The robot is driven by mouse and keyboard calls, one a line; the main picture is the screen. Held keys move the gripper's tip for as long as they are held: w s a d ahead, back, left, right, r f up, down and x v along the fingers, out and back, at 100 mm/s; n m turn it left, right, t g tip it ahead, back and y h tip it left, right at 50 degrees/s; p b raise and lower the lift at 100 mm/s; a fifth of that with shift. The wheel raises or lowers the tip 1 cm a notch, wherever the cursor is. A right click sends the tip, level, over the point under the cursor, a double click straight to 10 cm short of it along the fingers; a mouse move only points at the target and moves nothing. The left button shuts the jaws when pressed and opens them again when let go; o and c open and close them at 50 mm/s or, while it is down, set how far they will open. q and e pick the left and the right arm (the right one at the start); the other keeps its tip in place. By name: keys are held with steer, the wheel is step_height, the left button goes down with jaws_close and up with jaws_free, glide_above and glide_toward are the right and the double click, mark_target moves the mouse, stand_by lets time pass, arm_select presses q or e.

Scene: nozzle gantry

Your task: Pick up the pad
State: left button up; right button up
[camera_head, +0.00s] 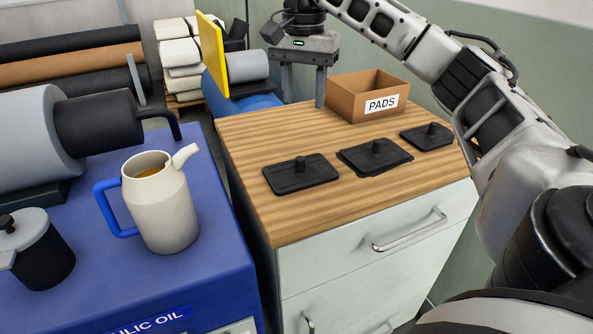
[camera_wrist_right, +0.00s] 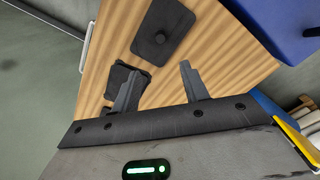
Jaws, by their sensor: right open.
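Three flat black pads with short round knobs lie in a row on the wood-topped cabinet: a left pad (camera_head: 290,180), a middle pad (camera_head: 362,160) and a right pad (camera_head: 417,138). The middle pad seems to lie over another dark sheet that shows at its edge. My right gripper (camera_head: 304,98) is open and empty, above the back of the top, behind the pads. In the right wrist view, the left pad (camera_wrist_right: 158,22) lies beyond the open fingers (camera_wrist_right: 160,75), and the middle pad (camera_wrist_right: 116,78) is partly hidden by one finger. My left gripper is out of view.
An open cardboard box labelled PADS (camera_head: 348,107) stands at the back of the wooden top (camera_head: 262,130), right of my right gripper. A blue cabinet (camera_head: 160,275) at left holds a cream jug (camera_head: 163,210). A yellow panel (camera_head: 212,55) stands behind. The front-left wood is clear.

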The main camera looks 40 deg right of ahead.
steer(key=b, duration=0.2)
glide_toward(300, 158)
steer(key=shift+d+f, duration=0.15)
steer(key=shift+d, duration=0.2)
step_height(300, 158, down, 4)
steer(key=shift+r, duration=0.15)
steer(key=shift+f, duration=0.4)
steer(key=shift+a+f+p, duration=0.15)
steer(key=shift+f+p, duration=0.05)
steer(key=shift+f, duration=1.2)
steer(key=shift+a+f+p, duration=0.15)
steer(key=shift+f+p, duration=0.05)
steer(key=shift+f, duration=1.15)
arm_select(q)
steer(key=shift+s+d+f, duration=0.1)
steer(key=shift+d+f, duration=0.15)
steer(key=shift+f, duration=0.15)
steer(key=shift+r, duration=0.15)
arm_select(e)
jaws_close()
